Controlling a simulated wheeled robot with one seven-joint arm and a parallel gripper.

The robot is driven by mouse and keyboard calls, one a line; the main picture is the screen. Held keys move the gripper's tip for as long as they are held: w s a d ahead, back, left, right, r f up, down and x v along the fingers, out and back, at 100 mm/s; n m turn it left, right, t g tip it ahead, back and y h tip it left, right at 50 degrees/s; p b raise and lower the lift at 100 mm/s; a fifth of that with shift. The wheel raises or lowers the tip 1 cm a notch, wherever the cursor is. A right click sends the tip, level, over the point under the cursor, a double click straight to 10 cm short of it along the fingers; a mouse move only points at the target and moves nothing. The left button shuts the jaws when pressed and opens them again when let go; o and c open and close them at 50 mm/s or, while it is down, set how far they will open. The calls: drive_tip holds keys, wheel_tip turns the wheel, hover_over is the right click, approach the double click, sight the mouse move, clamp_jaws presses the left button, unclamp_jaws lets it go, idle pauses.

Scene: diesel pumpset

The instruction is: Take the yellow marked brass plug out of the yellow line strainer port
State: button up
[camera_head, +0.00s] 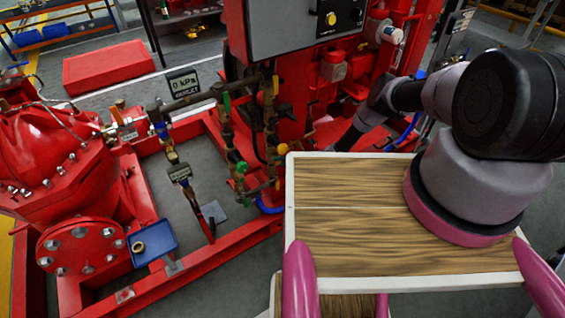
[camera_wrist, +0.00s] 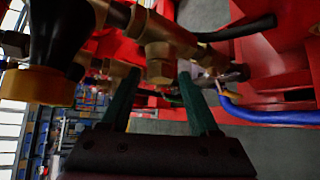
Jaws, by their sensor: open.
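In the wrist view my gripper (camera_wrist: 158,78) is open, with its two dark green fingers pointing up at the pipework. A brass fitting (camera_wrist: 158,58) stands just beyond and between the fingertips; I see no finger closed on it. A yellow mark on it cannot be made out, so I cannot tell if it is the plug or the strainer port. In the head view, brass pipework with green and yellow parts (camera_head: 240,170) runs down the middle of the red frame. My gripper cannot be clearly picked out there.
A yellow-orange knob on a black body (camera_wrist: 38,85) is close at the left in the wrist view. A blue hose (camera_wrist: 265,115) is at the right. In the head view, a blue tray (camera_head: 153,234) holding a small brass-coloured ring is on the red frame (camera_head: 205,262).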

clamp_jaws()
drive_tip(key=n+h, duration=0.1)
drive_tip(key=n+t+h, duration=0.1)
drive_tip(key=h, duration=0.2)
drive_tip(key=shift+s+a+r+n, duration=0.1)
drive_tip(key=shift+a+r+n, duration=0.15)
drive_tip(key=shift+r+n, duration=0.15)
drive_tip(key=shift+t, duration=0.3)
